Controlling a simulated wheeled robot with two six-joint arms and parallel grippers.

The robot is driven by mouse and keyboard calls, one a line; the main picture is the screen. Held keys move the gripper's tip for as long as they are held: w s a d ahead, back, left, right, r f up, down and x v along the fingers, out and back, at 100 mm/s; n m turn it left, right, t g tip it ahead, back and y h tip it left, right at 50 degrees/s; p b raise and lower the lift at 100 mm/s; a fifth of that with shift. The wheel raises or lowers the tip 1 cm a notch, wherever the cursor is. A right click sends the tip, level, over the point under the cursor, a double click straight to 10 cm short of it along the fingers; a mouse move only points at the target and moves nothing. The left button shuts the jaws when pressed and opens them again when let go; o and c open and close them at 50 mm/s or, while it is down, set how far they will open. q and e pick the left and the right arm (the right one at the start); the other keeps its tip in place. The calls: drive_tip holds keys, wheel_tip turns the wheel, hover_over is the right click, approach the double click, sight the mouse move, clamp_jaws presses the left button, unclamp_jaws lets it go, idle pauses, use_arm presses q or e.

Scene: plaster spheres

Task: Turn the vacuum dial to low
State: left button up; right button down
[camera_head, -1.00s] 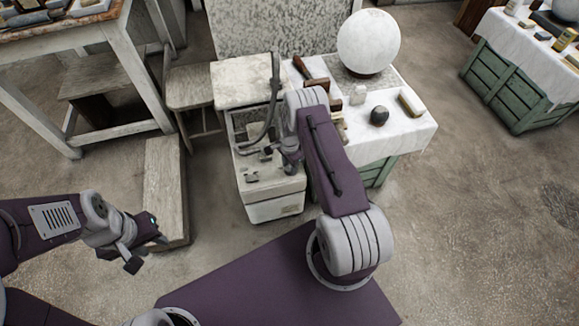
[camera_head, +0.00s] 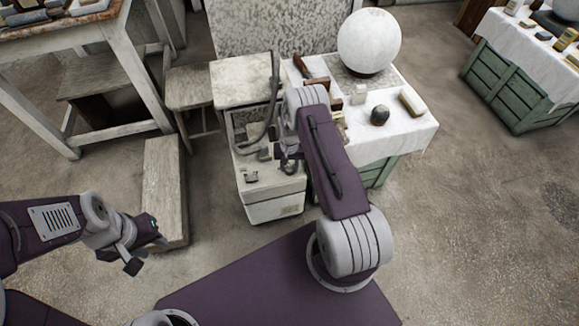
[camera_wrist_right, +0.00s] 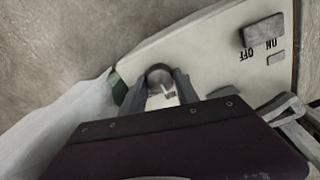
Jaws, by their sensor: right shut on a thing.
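The vacuum (camera_head: 275,208) is a worn off-white cabinet in the middle of the head view, with a sloped control panel. In the right wrist view its panel (camera_wrist_right: 215,55) carries a round grey dial (camera_wrist_right: 159,76). My right gripper (camera_wrist_right: 160,84) is shut on the dial, one finger on each side. A pale patch with dark marks shows between the fingers; I cannot read the dial's setting. In the head view my right gripper (camera_head: 284,161) is at the panel, and my wrist hides the dial. My left gripper (camera_head: 146,248) is open and empty, away from the vacuum at lower left.
A switch (camera_wrist_right: 264,29) marked ON and OFF is on the panel. A dark hose (camera_head: 274,95) loops over the vacuum. A cloth-covered table (camera_head: 408,137) with a plaster sphere (camera_head: 368,42) stands close right. A wooden block (camera_head: 165,185) lies left.

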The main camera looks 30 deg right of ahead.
sight(289, 168)
drive_tip(key=n, duration=0.5)
drive_tip(key=shift+n, duration=0.3)
drive_tip(key=n, duration=0.5)
drive_tip(key=shift+n, duration=0.6)
drive_tip(key=c, duration=0.9)
unclamp_jaws()
wheel_tip(289, 168, up, 9)
drive_tip(key=shift+r+p, duration=0.1)
drive_tip(key=shift+p, duration=1)
